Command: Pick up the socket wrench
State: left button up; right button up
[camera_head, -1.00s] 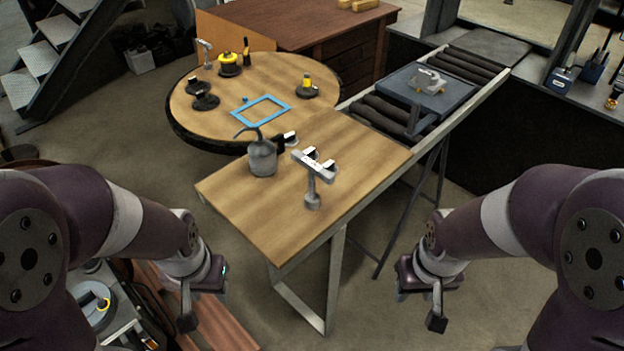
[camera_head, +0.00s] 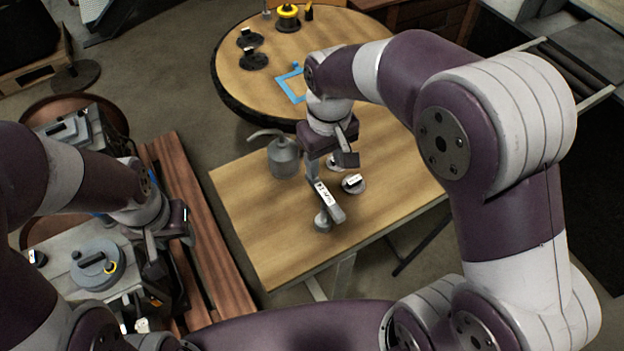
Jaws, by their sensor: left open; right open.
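A grey T-shaped tool with a labelled bar (camera_head: 328,196), which looks like the socket wrench, stands upright on the wooden bench top (camera_head: 262,228). Its round foot shows below the bar. My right gripper (camera_head: 330,168) is over the bench with its fingers apart, pointing down at the far end of the bar. Whether a finger touches the bar I cannot tell. My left gripper (camera_head: 168,242) is open and empty at the left, beside the bench, above the brown planks.
A grey oil can (camera_head: 284,157) stands just left of my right gripper. A small round part with a white label (camera_head: 354,184) sits right of the tool. Behind is a round table (camera_head: 232,82) with a blue frame (camera_head: 291,87). The bench's front left is clear.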

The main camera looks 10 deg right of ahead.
aim_at(325, 193)
jog(key=f, duration=0.1)
jog(key=s+f, duration=0.1)
jog(key=f, duration=0.1)
jog(key=s+a+f, duration=0.1)
jog(key=shift+s+f+p, duration=0.2)
jog(key=shift+s+p, duration=0.05)
jog(key=shift+p, duration=0.15)
jog(key=f, duration=0.2)
jog(key=w+d+f+p, duration=0.1)
jog(key=f, duration=0.4)
jog(key=shift+s+a+f+p, duration=0.1)
jog(key=shift+a+f+p, duration=0.1)
jog(key=shift+f+p, duration=0.15)
jog(key=shift+d+f, duration=0.1)
jog(key=shift+c, duration=1.2)
jog(key=c, duration=0.5)
pick_arm(q)
jog(key=shift+s+a+r, duration=0.2)
jog(key=shift+s+r, duration=0.1)
jog(key=shift+r, duration=0.35)
jog(key=shift+s+a+r, duration=0.15)
jog(key=shift+s+r, duration=0.1)
jog(key=shift+r, duration=0.35)
pick_arm(e)
grip_shut()
